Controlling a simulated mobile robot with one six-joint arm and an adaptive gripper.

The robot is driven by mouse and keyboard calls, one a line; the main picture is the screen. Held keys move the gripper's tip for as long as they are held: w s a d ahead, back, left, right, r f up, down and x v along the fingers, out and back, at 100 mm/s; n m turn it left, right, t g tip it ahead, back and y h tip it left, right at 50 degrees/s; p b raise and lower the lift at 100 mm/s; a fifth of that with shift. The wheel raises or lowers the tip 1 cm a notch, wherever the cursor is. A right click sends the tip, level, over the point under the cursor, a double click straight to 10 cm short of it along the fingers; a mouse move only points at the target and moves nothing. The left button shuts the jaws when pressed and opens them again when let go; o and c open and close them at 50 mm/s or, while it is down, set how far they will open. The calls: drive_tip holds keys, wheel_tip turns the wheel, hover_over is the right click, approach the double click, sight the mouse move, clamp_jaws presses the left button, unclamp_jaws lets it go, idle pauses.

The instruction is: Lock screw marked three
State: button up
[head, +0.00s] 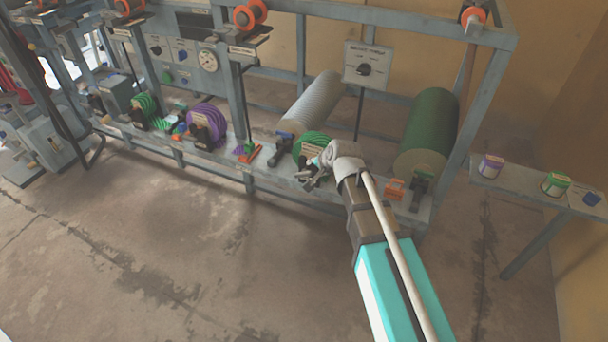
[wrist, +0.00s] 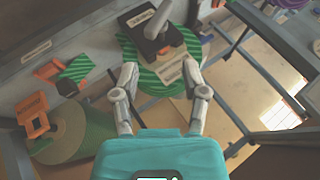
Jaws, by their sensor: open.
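A dark block with a pale label (wrist: 145,32) and a rounded grey handle (wrist: 168,22) sits at the top of the wrist view, in front of a green striped roll (wrist: 130,58). The label's writing is too small to read, so I cannot tell which screw is marked three. My gripper (wrist: 160,72) is open, its two fingers apart below the block, with a pale tag (wrist: 172,78) and the green stripes showing between them. In the head view my gripper (head: 316,166) is at the bench, close to the green striped roll (head: 314,143), and hides part of it.
An orange bracket (wrist: 36,114) and a large green roll (head: 430,125) stand to one side. A grey roll (head: 312,103) and a purple roll (head: 207,121) are also on the bench frame. A side table (head: 520,183) holds small tins. The floor in front is clear.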

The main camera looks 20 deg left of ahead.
sight(304, 173)
drive_tip(key=shift+f, duration=0.15)
drive_tip(key=b+x, duration=0.6)
drive_tip(key=x, duration=0.2)
drive_tip(key=shift+a+b+x, duration=0.2)
drive_tip(key=shift+b+x, duration=2.15)
drive_tip(key=shift+x, duration=0.5)
drive_tip(key=shift+w, duration=0.1)
